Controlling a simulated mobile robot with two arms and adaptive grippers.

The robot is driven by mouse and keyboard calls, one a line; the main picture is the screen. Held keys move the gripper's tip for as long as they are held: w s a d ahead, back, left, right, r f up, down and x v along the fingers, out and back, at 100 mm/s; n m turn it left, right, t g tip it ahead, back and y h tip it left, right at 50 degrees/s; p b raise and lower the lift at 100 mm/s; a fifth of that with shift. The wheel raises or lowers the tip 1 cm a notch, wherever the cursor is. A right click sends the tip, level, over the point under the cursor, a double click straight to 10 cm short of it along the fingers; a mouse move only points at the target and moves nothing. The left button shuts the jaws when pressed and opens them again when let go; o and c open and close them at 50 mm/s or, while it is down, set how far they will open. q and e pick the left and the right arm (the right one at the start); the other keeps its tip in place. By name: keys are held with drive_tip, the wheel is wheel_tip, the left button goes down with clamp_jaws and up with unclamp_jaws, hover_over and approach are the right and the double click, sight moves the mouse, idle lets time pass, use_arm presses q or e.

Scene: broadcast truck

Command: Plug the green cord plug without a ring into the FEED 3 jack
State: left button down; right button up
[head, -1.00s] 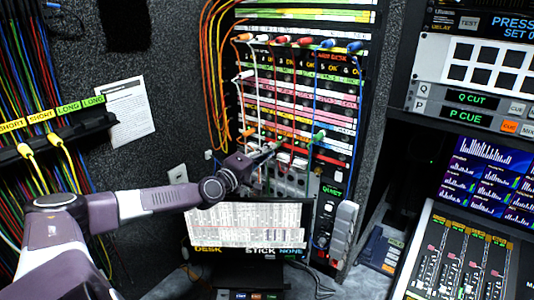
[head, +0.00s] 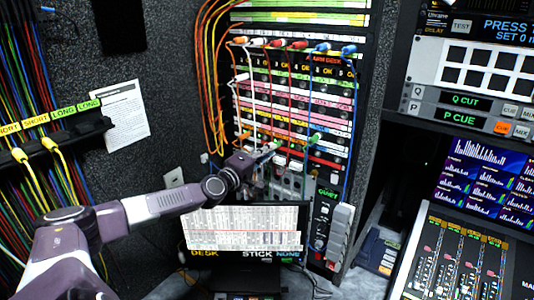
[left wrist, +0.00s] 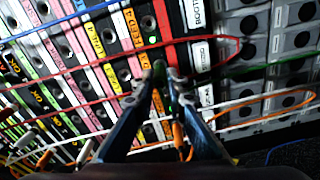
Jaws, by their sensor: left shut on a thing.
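My left gripper (head: 270,151) is at the lower part of the patch panel (head: 296,84). In the left wrist view its fingertips (left wrist: 160,82) are closed together on a small green plug (left wrist: 159,68), close to the panel face. I cannot tell whether the plug is in a jack or whether it has a ring. Another green plug (head: 315,138) sits in the panel to the right of the gripper. A label strip with FEED lettering (left wrist: 126,30) shows above the fingertips, but its number is hard to read. My right gripper is not in view.
Red, white and orange cords loop across the panel around the fingers. A screen (head: 245,228) stands below the gripper. A yellow-labelled cord rack (head: 60,130) is at left, and a mixing console (head: 465,250) at right.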

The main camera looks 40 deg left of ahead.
use_arm(q)
drive_tip(key=shift+w, duration=0.2)
drive_tip(key=shift+w, duration=0.25)
drive_tip(key=c, duration=1.8)
unclamp_jaws()
drive_tip(key=shift+c, duration=0.2)
drive_tip(key=shift+s, duration=0.1)
drive_tip(key=s+d, duration=0.1)
drive_tip(key=s, duration=1)
drive_tip(key=shift+s+d, duration=0.2)
drive_tip(key=shift+s, duration=0.15)
drive_tip(key=shift+w, duration=0.1)
